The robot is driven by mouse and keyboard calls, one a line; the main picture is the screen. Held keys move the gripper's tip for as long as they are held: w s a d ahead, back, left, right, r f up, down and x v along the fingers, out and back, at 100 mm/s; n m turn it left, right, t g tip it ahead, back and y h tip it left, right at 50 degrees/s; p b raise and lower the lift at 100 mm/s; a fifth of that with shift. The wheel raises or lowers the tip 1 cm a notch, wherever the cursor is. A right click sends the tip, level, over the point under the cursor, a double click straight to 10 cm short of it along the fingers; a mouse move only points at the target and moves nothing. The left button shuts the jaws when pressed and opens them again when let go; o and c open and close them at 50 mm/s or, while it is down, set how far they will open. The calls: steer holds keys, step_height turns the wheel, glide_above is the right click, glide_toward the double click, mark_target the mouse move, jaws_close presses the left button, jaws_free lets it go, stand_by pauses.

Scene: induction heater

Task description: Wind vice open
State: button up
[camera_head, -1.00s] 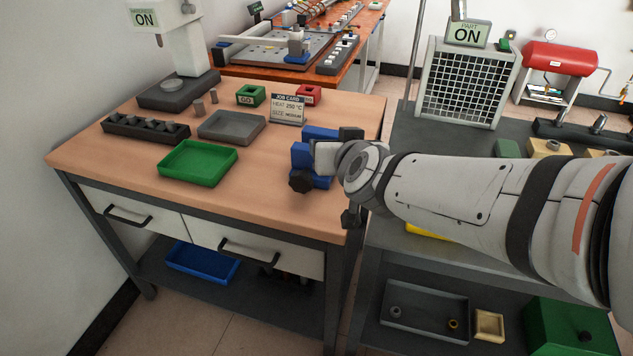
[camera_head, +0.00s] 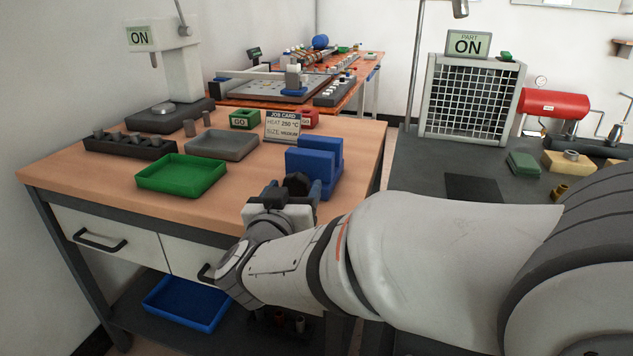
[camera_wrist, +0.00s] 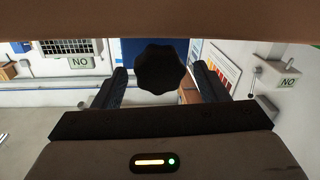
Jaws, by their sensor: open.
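The blue vice (camera_head: 316,165) stands on the near right corner of the wooden bench, its two blue jaws upright. Its black knob (camera_head: 297,184) faces the near side. In the wrist view the dark lobed knob (camera_wrist: 161,68) is seen end-on, with part of the blue vice (camera_wrist: 133,52) behind it. My gripper (camera_head: 291,192) is at the knob from the near side. In the wrist view my gripper (camera_wrist: 161,85) is open, with one finger on each side of the knob and a visible gap to each. The vice's screw is hidden.
On the bench (camera_head: 100,190) are a green tray (camera_head: 181,175), a grey tray (camera_head: 221,145), a black holder (camera_head: 130,146) and a job card (camera_head: 282,127) behind the vice. A grey table with a mesh-fronted unit (camera_head: 470,98) stands to the right.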

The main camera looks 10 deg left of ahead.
mark_target(294, 187)
steer(key=shift+w, duration=1.7)
steer(key=shift+c, duration=0.2)
steer(key=c, duration=0.9)
steer(key=shift+r, duration=0.15)
